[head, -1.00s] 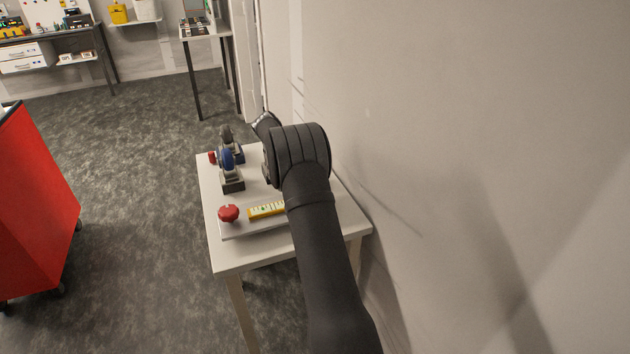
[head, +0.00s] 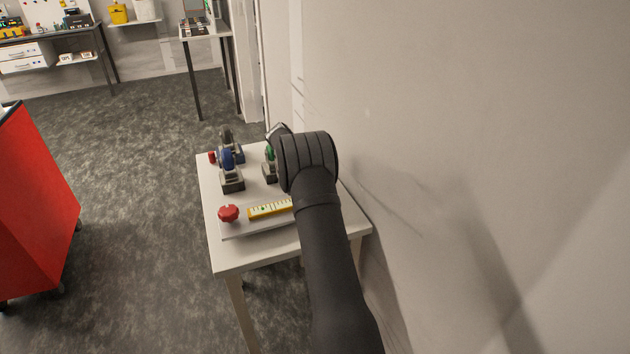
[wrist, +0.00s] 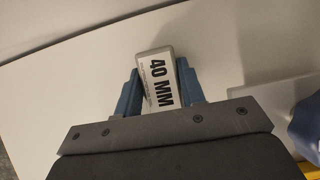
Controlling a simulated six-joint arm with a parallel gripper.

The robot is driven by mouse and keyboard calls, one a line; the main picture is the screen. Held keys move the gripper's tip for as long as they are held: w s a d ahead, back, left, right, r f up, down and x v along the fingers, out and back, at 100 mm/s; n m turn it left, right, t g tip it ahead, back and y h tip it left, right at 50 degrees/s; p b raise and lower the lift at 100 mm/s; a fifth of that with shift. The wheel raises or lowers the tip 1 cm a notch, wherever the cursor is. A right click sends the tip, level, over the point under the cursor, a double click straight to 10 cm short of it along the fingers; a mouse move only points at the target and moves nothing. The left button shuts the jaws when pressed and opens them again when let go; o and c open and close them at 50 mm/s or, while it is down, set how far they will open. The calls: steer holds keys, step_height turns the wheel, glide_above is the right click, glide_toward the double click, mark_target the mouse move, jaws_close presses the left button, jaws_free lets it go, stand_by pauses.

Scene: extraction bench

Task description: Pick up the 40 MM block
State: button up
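The 40 MM block (wrist: 160,84) is a pale grey block with a white label reading "40 MM". In the wrist view it lies between the two blue fingers of my gripper (wrist: 158,68), lined up with them. The fingers are close to its sides; I cannot tell whether they press on it or whether it is off the table. In the head view my gripper end is largely hidden behind my dark arm, and the block cannot be made out.
The white table (head: 229,258) stands beside the wall (head: 450,150). On it are a red knob (head: 228,213), a yellow strip (head: 268,209), a blue device (head: 229,160) and a green part (head: 270,155). A blue object (wrist: 308,128) is at right in the wrist view. A red cabinet (head: 35,200) stands left.

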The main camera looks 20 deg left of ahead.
steer(key=c, duration=0.3)
